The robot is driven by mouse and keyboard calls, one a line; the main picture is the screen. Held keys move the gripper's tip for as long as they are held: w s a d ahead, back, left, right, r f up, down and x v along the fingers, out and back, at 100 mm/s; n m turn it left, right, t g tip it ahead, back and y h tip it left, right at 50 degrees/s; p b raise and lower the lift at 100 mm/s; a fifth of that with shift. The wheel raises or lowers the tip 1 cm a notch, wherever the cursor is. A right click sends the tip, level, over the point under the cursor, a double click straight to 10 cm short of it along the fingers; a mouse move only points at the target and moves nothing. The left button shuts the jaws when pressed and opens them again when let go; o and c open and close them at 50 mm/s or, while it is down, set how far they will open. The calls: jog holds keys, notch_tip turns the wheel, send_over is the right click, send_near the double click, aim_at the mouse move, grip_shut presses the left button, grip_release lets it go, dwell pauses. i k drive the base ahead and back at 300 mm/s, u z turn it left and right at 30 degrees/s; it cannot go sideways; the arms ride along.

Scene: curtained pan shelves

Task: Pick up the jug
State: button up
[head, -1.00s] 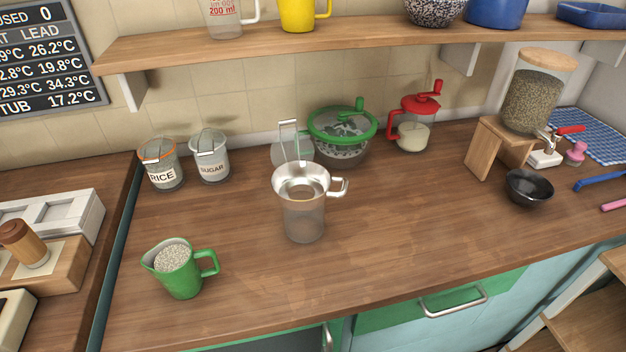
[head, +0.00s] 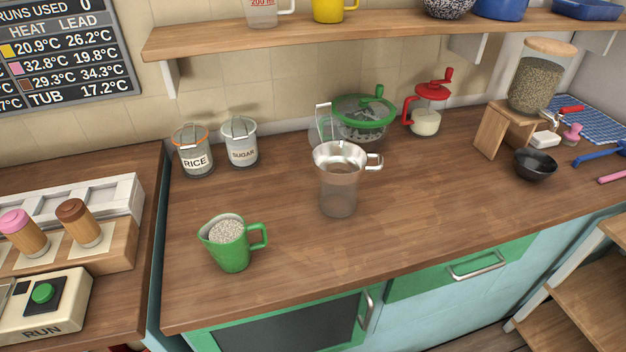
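A green jug (head: 232,250) stands upright on the wooden counter, near its front left part. It is filled with pale grains, and its handle points right. Several other jug-like vessels show: a clear jug (head: 338,196) with a metal strainer cup (head: 340,156) on top, mid-counter, and a clear measuring jug (head: 263,12) and a yellow jug (head: 328,10) on the shelf, both cut by the top edge. My gripper is not in view.
Rice (head: 194,152) and sugar (head: 240,145) jars, a green salad spinner (head: 362,120) and a red-lidded jar (head: 426,115) stand behind. A grain dispenser (head: 535,85) and black bowl (head: 534,164) are at right.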

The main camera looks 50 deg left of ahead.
aim_at(225, 237)
jog(key=u, duration=0.05)
jog(key=k, duration=2.2)
jog(key=u, duration=1.5)
jog(key=i, duration=1.55)
jog(key=u, duration=0.05)
